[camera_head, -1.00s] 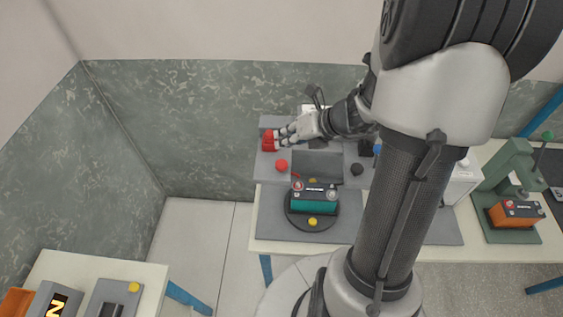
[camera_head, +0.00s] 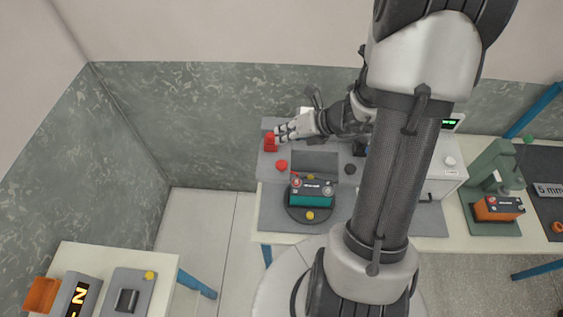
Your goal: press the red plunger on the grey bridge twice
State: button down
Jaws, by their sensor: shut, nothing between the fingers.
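The grey bridge (camera_head: 268,173) stands behind a battery on a bench against the wall. Two red parts show on its left side: a round red knob (camera_head: 282,165) near the front, and a taller red piece (camera_head: 270,143) at the back left. From this view I cannot tell for sure which is the plunger. My gripper (camera_head: 283,133) is shut and empty, pointing left over the back of the bridge. Its fingertips are right beside the taller red piece; whether they touch cannot be told. The round knob is nearer the front, clear of the fingers.
A teal battery (camera_head: 311,191) sits on a dark round plate with a yellow button (camera_head: 310,216) in front. A black knob (camera_head: 350,169) is at the bridge's right. My arm hides the bench's middle right. A green press (camera_head: 485,170) with an orange battery (camera_head: 498,208) stands farther right.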

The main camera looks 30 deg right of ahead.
aim_at(284, 162)
jog(key=shift+f, duration=0.15)
notch_tip(284, 162, down, 8)
jog(key=b, duration=0.8)
jog(key=shift+f, duration=0.25)
dwell(0.8)
jog(key=shift+f+b, duration=0.35)
jog(key=shift+f, duration=0.1)
jog(key=shift+f+b, duration=0.9)
jog(key=shift+f, duration=0.1)
dwell(0.8)
jog(key=shift+r+p, duration=1.35)
jog(key=shift+r, duration=0.15)
notch_tip(284, 162, up, 5)
jog(key=p, duration=0.4)
jog(key=shift+p, duration=0.3)
